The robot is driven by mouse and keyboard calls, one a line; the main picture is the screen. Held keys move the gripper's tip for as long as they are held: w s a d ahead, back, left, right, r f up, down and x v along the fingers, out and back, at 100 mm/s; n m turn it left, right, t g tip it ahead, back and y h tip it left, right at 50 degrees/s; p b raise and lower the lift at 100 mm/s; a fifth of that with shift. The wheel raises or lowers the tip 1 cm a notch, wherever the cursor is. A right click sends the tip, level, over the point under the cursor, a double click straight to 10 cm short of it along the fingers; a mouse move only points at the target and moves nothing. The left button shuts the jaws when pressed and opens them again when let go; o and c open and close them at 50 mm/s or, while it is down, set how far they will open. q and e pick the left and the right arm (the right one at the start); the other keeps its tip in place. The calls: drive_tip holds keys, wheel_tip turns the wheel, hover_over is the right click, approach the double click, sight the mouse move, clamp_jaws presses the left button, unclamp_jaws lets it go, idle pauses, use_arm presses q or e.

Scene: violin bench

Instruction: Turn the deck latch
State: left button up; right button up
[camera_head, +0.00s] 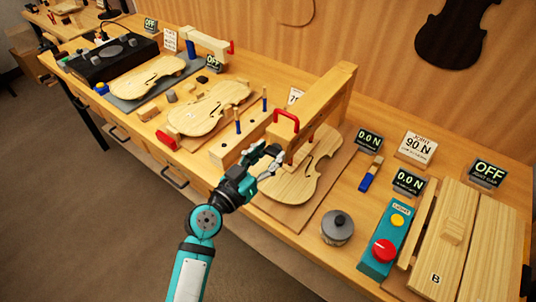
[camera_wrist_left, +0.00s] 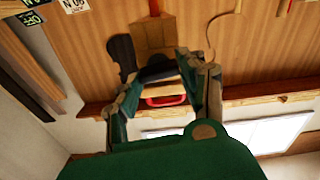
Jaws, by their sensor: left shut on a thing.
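My left gripper (camera_head: 274,160) is at the front of a wooden press frame (camera_head: 318,105), low beside its front post and below a red handle (camera_head: 287,119). Its fingers are closed on a small part that they largely hide. In the left wrist view a dark piece (camera_wrist_left: 158,73) shows between the fingertips, with a red handle (camera_wrist_left: 166,100) behind. I cannot tell for certain which part is the deck latch. A pale violin plate (camera_head: 308,178) lies on a board under the frame. My right gripper is not in view.
A second violin plate (camera_head: 208,106) and loose wooden blocks lie to the left. The bench front edge is close to my arm.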

use_arm(q)
drive_tip(key=n, duration=0.4)
drive_tip(key=shift+n+p, duration=0.3)
drive_tip(key=shift+p, duration=0.05)
drive_tip(key=n, duration=0.3)
drive_tip(key=shift+w+a+n+p, duration=0.1)
drive_tip(key=shift+n+p, duration=0.2)
drive_tip(key=shift+p, duration=0.1)
drive_tip(key=n+p, duration=0.1)
drive_tip(key=n, duration=0.4)
drive_tip(key=shift+a+f+n+p, duration=0.1)
drive_tip(key=shift+n+p, duration=0.05)
drive_tip(key=shift+n, duration=0.65)
drive_tip(key=shift+f+n+p, duration=0.1)
drive_tip(key=shift+n+p, duration=0.05)
drive_tip(key=shift+n, duration=0.65)
drive_tip(key=o, duration=1.2)
drive_tip(key=shift+c, duration=0.2)
drive_tip(key=shift+a, duration=0.1)
drive_tip(key=v, duration=1.1)
drive_tip(key=shift+s+a, duration=0.15)
drive_tip(key=shift+s, duration=0.25)
